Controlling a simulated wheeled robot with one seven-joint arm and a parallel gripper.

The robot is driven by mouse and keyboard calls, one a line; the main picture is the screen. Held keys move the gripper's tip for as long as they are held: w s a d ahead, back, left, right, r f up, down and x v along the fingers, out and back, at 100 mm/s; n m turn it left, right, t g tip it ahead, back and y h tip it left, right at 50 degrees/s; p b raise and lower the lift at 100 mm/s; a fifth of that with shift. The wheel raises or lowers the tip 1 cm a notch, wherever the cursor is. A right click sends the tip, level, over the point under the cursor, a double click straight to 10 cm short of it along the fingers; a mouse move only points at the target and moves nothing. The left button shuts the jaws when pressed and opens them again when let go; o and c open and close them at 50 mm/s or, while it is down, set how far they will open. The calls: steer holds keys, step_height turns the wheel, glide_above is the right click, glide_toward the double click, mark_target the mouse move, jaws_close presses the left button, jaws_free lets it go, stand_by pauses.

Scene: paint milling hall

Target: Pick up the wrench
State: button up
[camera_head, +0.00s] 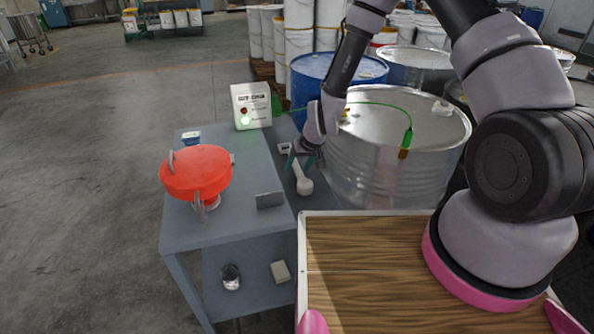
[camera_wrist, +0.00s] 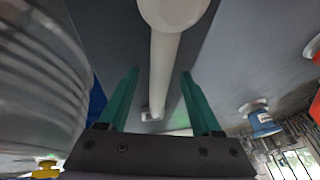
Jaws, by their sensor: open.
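The wrench (camera_head: 304,184) is a pale, long-handled tool with a rounded end, lying on the right part of the grey table (camera_head: 220,232). My gripper (camera_head: 303,163) is over its far part, with green fingers. In the wrist view the wrench (camera_wrist: 166,75) runs lengthwise between the two open fingers of my gripper (camera_wrist: 159,76), its round end at the top of the picture. The fingers show a gap on each side of the handle. The far end of the wrench is partly hidden by my gripper in the head view.
A red round-lidded vessel (camera_head: 196,172) stands on the table's left. A control box (camera_head: 251,106) with lights is at its back edge, and a small grey plate (camera_head: 269,200) near its front. A steel drum (camera_head: 380,165) stands close on the right, with a green cable and clamp (camera_head: 406,143).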

jaws_close()
stand_by(0.3)
